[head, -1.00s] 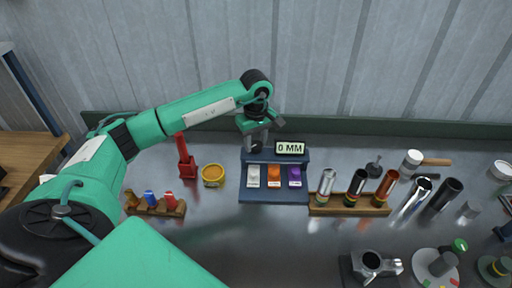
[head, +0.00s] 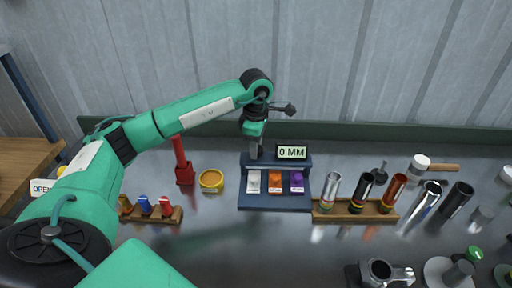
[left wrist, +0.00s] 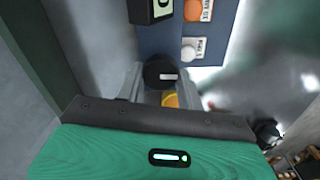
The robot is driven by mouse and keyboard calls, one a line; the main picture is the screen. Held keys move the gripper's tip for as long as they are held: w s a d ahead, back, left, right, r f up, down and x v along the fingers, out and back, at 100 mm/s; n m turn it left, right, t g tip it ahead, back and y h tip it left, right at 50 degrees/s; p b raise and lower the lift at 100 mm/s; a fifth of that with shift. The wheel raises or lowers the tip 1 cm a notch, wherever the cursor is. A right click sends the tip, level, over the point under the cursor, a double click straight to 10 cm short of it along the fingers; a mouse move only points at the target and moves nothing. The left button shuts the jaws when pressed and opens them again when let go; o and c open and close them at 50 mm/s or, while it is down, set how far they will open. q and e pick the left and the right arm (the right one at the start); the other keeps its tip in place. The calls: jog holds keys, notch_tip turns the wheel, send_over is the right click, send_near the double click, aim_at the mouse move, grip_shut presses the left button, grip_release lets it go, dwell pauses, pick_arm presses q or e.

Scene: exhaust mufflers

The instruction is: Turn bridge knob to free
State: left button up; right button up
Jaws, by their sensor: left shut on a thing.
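The blue bridge stand (head: 273,202) stands near the back of the bench, with a display (head: 292,152) reading "0 MM" and white, orange and purple tags on its front. My left gripper (head: 254,152) is pointed down at the back left of the stand, shut on a black knob. In the left wrist view the knob (left wrist: 158,72) is round with a white mark, and it sits between the fingers of my left gripper (left wrist: 160,82). My right gripper is out of view.
A red post (head: 184,172) and a yellow tin (head: 211,181) stand left of the bridge. A wooden rack (head: 345,216) with metal tubes stands close at its right. A small rack with coloured pieces (head: 145,206) is at the left. The bench front centre is clear.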

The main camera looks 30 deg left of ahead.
pick_arm(q)
jog(key=shift+n, duration=0.3)
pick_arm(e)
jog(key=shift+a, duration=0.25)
pick_arm(q)
jog(key=o, duration=1)
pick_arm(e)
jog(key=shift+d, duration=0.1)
pick_arm(q)
jog(key=shift+r, duration=0.2)
notch_tip(320, 180, up, 14)
jog(key=shift+f+b, duration=0.25)
jog(key=shift+b, duration=0.35)
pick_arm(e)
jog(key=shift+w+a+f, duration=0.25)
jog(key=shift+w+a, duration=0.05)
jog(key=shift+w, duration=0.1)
